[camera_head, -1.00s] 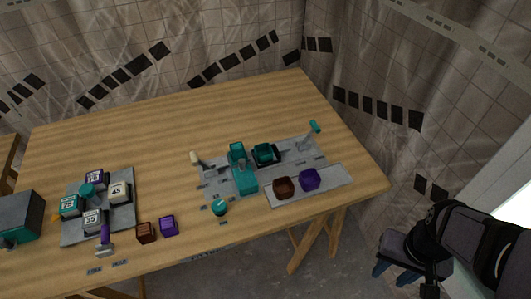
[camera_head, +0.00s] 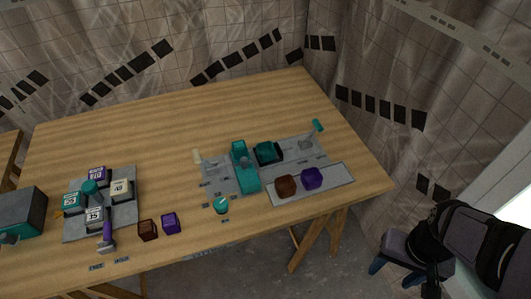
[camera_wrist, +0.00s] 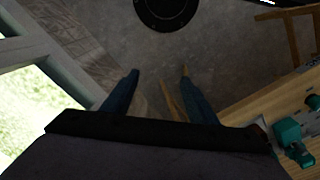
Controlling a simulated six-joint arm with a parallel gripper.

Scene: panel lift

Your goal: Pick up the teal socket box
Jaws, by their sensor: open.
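A teal box (camera_head: 268,152) in a dark surround sits on the grey panel (camera_head: 315,162) toward the right of the table; I take it as the teal socket box. A brown box (camera_head: 286,185) and a purple box (camera_head: 311,178) sit on the light grey strip (camera_head: 340,180) in front of it. My gripper (camera_head: 391,273) is off the table's right edge, low and well apart from the boxes. In the wrist view my gripper (camera_wrist: 160,85) has its two blue fingers wide apart with nothing between them, above the floor.
A teal clamp-like device (camera_head: 243,165) stands left of the teal box, and a teal-tipped lever (camera_head: 317,126) behind right. A teal knob (camera_head: 221,205) is in front. Labelled blocks fill a tray (camera_head: 125,215) at left. The table's back is clear.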

